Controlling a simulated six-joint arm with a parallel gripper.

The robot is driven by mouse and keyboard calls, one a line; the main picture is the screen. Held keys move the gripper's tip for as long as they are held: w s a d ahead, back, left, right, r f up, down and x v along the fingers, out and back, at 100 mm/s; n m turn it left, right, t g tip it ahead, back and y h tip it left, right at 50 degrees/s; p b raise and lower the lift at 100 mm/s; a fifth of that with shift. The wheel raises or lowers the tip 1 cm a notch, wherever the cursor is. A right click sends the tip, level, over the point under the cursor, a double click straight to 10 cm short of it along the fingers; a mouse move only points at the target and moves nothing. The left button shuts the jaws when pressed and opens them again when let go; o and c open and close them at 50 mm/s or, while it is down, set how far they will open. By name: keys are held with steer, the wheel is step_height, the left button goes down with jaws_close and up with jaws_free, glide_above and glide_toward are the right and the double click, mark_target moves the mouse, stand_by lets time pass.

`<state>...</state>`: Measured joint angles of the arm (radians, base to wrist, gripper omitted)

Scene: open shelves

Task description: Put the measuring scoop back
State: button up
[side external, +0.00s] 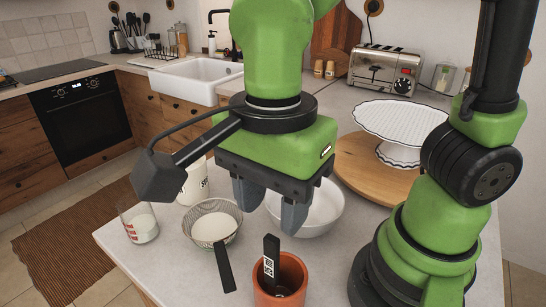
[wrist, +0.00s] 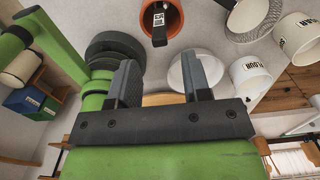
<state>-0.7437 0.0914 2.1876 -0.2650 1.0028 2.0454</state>
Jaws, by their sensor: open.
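My gripper (side external: 270,207) is open and empty, fingers pointing down above the counter, just behind the terracotta pot. Its two fingers also show in the wrist view (wrist: 162,78). A black handle with a white label (side external: 270,258) stands tilted in the terracotta pot (side external: 293,268); it may be the measuring scoop, but its lower end is hidden inside. The pot (wrist: 178,20) and the labelled handle (wrist: 159,32) also show in the wrist view. A round mesh-patterned vessel (side external: 188,230) with a white inside and a long black handle (side external: 224,268) stands left of the pot.
A white bowl (side external: 318,220) stands behind the pot. White canisters with lettering (wrist: 250,82) (wrist: 298,45) and a glass of white contents (side external: 141,228) are nearby. A white cake stand (side external: 400,122) sits on a round wooden board (side external: 375,185).

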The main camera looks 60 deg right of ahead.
step_height(320, 180, up, 5)
steer(key=s+d+r+n+t+y, duration=0.1)
steer(key=d+n+t, duration=0.2)
steer(key=d+n, duration=0.3)
steer(key=d+r+n+t+y, duration=0.1)
steer(key=d+r+n+t, duration=0.1)
steer(key=d+n+t, duration=0.2)
steer(key=d+n, duration=0.2)
steer(key=n, duration=0.2)
steer(key=shift+s+r, duration=0.3)
steer(key=shift+s, duration=0.05)
